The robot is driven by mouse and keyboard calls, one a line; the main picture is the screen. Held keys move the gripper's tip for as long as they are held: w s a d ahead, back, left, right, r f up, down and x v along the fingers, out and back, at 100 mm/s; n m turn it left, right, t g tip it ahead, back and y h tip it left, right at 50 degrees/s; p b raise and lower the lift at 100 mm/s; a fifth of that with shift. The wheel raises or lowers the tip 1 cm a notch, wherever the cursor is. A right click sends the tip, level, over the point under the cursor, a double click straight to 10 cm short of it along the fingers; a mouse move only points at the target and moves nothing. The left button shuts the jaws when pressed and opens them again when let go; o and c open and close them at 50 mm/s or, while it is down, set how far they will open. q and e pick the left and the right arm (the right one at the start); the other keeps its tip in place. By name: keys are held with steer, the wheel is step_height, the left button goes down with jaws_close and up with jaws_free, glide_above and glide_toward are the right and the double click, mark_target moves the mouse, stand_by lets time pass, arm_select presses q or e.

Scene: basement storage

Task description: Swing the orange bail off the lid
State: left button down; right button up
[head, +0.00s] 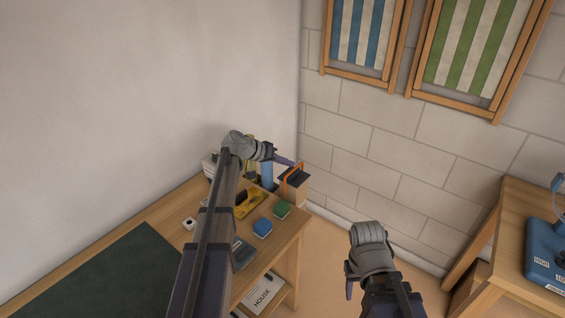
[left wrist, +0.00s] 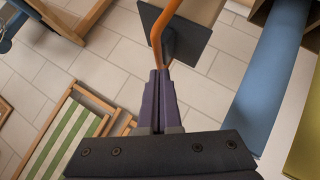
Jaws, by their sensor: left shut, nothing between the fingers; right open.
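A tan box with a dark lid (head: 296,178) stands at the far corner of the workbench. The orange bail (head: 288,176) lies across the lid and rises a little above it. In the left wrist view the bail (left wrist: 157,28) runs down over the dark lid (left wrist: 185,42) to the tips of my fingers. My left gripper (head: 289,162) is shut and empty, with its tips right at the bail; I cannot tell whether they touch. My right gripper (head: 350,285) is open and empty, off to the right of the bench, away from the box.
A blue cylinder (head: 266,173) stands close beside the left gripper. A yellow item (head: 248,204), a blue block (head: 262,228) and a green block (head: 282,209) lie on the bench. A second table with a blue case (head: 547,258) is at right. Open floor lies between.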

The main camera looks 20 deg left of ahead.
arm_select(q)
steer(key=shift+s+d+f, duration=0.1)
steer(key=shift+d, duration=0.15)
stand_by(0.3)
steer(key=shift+s+d+y+p, duration=0.1)
steer(key=shift+d+y+p, duration=0.2)
steer(key=shift+s+d+m+y+p, duration=0.25)
steer(key=shift+d+y+p, duration=0.1)
steer(key=shift+d, duration=0.15)
steer(key=shift+s+d+m+y+p, duration=0.25)
steer(key=shift+d+y, duration=0.1)
steer(key=shift+d, duration=0.1)
steer(key=s+d+f+m+t+y+b, duration=0.3)
steer(key=d+f+m+y+b, duration=0.1)
steer(key=d+f+y+b, duration=0.2)
steer(key=d+y+b, duration=0.1)
steer(key=d+b, duration=0.1)
steer(key=d, duration=0.1)
steer(key=shift+d+f+m+y, duration=0.2)
steer(key=shift+m+y, duration=0.1)
steer(key=shift+y, duration=0.1)
steer(key=shift+a, duration=0.15)
